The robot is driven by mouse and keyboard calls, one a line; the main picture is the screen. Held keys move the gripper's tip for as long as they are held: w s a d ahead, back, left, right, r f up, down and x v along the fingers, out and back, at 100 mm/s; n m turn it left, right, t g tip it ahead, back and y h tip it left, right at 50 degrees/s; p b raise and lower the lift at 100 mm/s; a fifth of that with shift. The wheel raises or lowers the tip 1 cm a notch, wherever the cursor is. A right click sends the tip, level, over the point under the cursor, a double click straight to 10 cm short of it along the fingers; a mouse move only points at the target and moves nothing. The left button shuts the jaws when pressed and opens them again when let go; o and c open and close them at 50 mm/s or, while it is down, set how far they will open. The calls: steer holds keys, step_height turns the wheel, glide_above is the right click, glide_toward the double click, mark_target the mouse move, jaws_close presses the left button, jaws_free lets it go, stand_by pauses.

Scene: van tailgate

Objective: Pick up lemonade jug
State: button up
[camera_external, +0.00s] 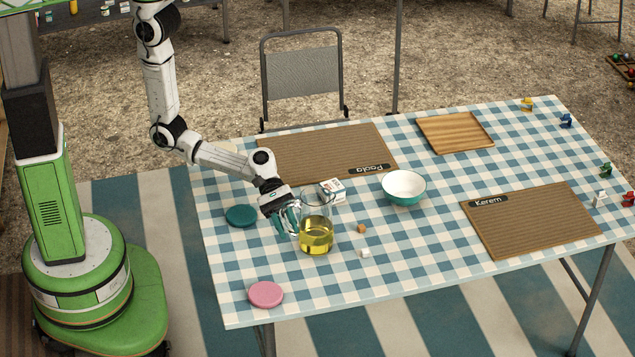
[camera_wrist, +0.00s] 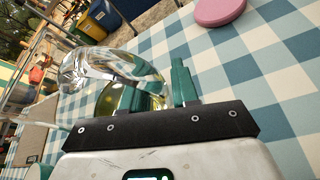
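The lemonade jug (camera_external: 316,236) is clear glass with yellow liquid low inside. It stands upright on the checked table in the external view. My gripper (camera_external: 288,220) is at the jug's left side, low and tilted, with its teal fingers close to the glass. In the wrist view the jug (camera_wrist: 112,72) fills the space in front of my gripper (camera_wrist: 158,90). One finger stands clear at right; the other shows partly through the glass. The fingers look apart. Whether they touch the jug or its handle is unclear.
A white box (camera_external: 331,190) and teal bowl (camera_external: 404,188) stand behind and right of the jug. Small brown (camera_external: 361,228) and white (camera_external: 365,253) cubes lie to its right. A teal disc (camera_external: 241,215) and pink disc (camera_external: 266,294) lie left and in front.

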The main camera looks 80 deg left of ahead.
steer(key=shift+d, duration=0.1)
jaws_close()
steer(key=shift+w, duration=0.1)
stand_by(1.2)
steer(key=shift+r, duration=0.2)
